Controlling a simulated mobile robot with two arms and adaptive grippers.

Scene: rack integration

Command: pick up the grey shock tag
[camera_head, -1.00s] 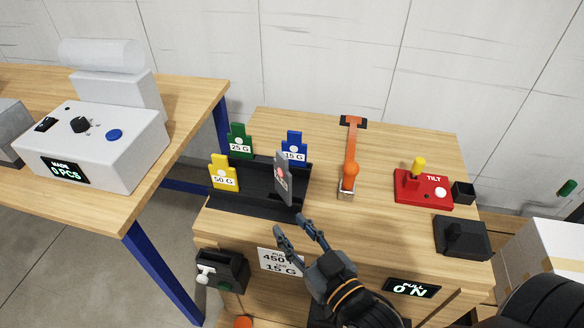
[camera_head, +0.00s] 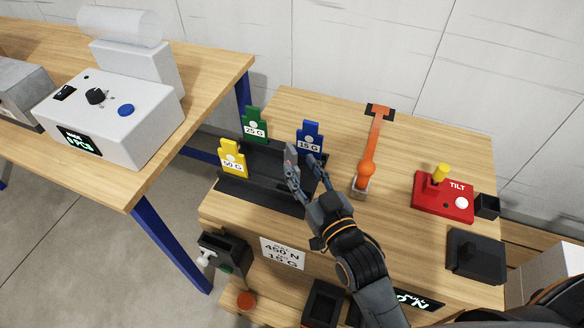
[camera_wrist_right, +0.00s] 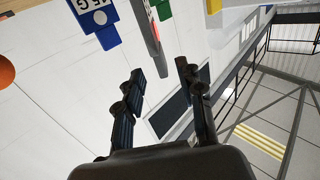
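The grey shock tag (camera_head: 291,155) stands upright in the right part of a black tray, partly hidden by my right gripper's finger in the head view. In the right wrist view the grey tag (camera_wrist_right: 149,35) appears nearly edge-on, its near end about between the two fingertips. My right gripper (camera_head: 305,168) is open at the tag. In the right wrist view the fingers (camera_wrist_right: 160,70) are apart, with a gap on each side of the tag, and hold nothing. My left gripper is not in view.
The black tray (camera_head: 262,195) also holds green (camera_head: 255,124), yellow (camera_head: 232,158) and blue (camera_head: 310,137) tags; the blue one is close behind my gripper. An orange-handled tool (camera_head: 367,168) and a red TILT box (camera_head: 443,197) stand to the right.

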